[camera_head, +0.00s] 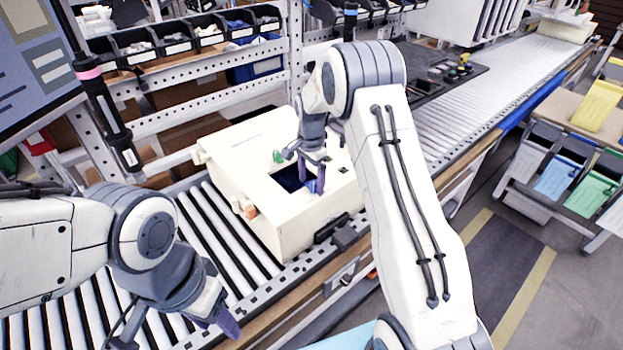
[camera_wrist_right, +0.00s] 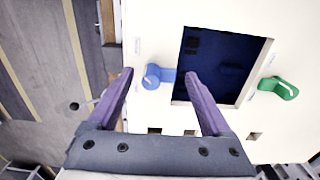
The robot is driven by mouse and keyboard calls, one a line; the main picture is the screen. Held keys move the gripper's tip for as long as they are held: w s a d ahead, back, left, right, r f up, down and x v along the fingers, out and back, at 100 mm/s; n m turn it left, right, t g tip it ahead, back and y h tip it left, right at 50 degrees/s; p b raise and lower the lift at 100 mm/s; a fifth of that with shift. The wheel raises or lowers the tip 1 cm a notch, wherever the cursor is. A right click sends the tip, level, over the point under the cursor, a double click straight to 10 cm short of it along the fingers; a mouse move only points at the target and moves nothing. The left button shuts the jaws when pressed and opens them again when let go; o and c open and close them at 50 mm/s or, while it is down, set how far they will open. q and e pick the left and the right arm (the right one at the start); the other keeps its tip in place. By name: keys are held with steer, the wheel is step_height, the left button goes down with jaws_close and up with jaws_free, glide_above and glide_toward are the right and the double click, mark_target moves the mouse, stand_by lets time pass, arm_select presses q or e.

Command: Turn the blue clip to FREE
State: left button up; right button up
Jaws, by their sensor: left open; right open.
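The blue clip (camera_wrist_right: 152,77) sits on the top face of the cream-white box (camera_head: 240,160), beside a dark rectangular opening (camera_wrist_right: 210,65). In the right wrist view its round end is at left and its tab points right, towards the opening's edge. The clip also shows in the head view (camera_head: 311,186). My right gripper (camera_wrist_right: 158,73) is open, its purple fingers on either side of the clip in that view; I cannot tell whether they touch it. My left gripper (camera_head: 222,328) is open and empty over the rollers, at the front left.
A green clip (camera_wrist_right: 280,88) sits across the opening from the blue one. The box stands on a roller conveyor (camera_head: 200,225). A shelf rack with dark bins (camera_head: 140,45) stands behind. A dark mat with small parts (camera_head: 445,75) lies farther along at right.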

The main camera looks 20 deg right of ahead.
jaws_close()
steer(key=shift+n, duration=0.4)
steer(key=n, duration=0.4)
steer(key=shift+a+r, duration=0.1)
steer(key=shift+a, duration=0.05)
steer(key=n, duration=0.4)
steer(key=shift+s+a, duration=0.15)
steer(key=shift+s, duration=0.1)
steer(key=n, duration=0.5)
steer(key=shift+s, duration=0.15)
steer(key=n, duration=0.4)
steer(key=shift+s, duration=0.15)
